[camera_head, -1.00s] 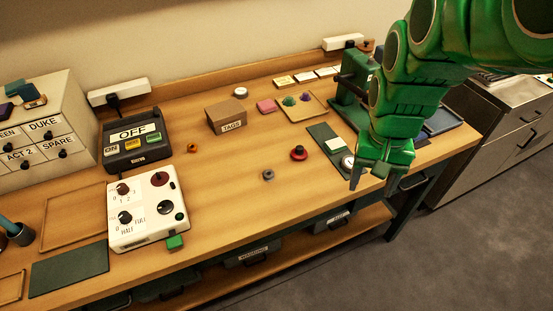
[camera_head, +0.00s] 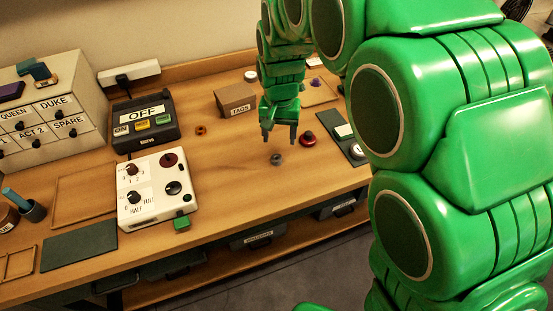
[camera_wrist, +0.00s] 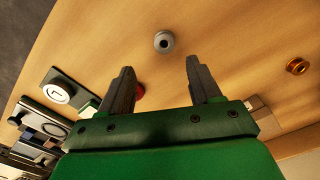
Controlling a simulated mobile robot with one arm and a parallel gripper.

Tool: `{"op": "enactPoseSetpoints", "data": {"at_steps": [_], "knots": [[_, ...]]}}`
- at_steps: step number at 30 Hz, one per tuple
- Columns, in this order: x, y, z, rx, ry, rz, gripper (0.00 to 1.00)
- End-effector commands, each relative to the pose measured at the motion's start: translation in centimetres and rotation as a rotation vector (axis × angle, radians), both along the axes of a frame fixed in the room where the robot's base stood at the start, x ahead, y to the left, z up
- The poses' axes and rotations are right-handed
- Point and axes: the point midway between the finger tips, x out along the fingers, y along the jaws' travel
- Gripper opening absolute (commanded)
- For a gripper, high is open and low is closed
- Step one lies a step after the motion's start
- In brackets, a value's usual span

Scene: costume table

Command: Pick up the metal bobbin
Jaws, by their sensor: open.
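The metal bobbin (camera_head: 277,159) is a small grey ring-like piece lying on the wooden table. In the wrist view the bobbin (camera_wrist: 164,41) shows a dark centre hole and lies ahead of the fingertips, between their lines. My gripper (camera_head: 279,138) is open and empty, above the table just behind the bobbin. In the wrist view its two dark fingers (camera_wrist: 160,75) stand apart, and nothing is between them.
A red knob-like piece (camera_head: 307,139) sits close right of the bobbin, partly behind a finger in the wrist view. A copper-coloured ring (camera_head: 201,130), a white control box (camera_head: 154,188) and a tags box (camera_head: 236,100) stand left and behind. Bare wood surrounds the bobbin.

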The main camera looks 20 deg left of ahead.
Motion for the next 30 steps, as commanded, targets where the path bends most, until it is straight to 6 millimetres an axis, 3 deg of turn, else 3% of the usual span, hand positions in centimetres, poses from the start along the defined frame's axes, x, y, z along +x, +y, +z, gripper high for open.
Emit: {"op": "enactPoseSetpoints", "data": {"at_steps": [5,30], "knots": [[0.0,1.0,-0.9,0.001,-0.001,0.006,0.63],[0.0,0.8,-8.3,0.001,-0.001,0.005,0.63]]}}
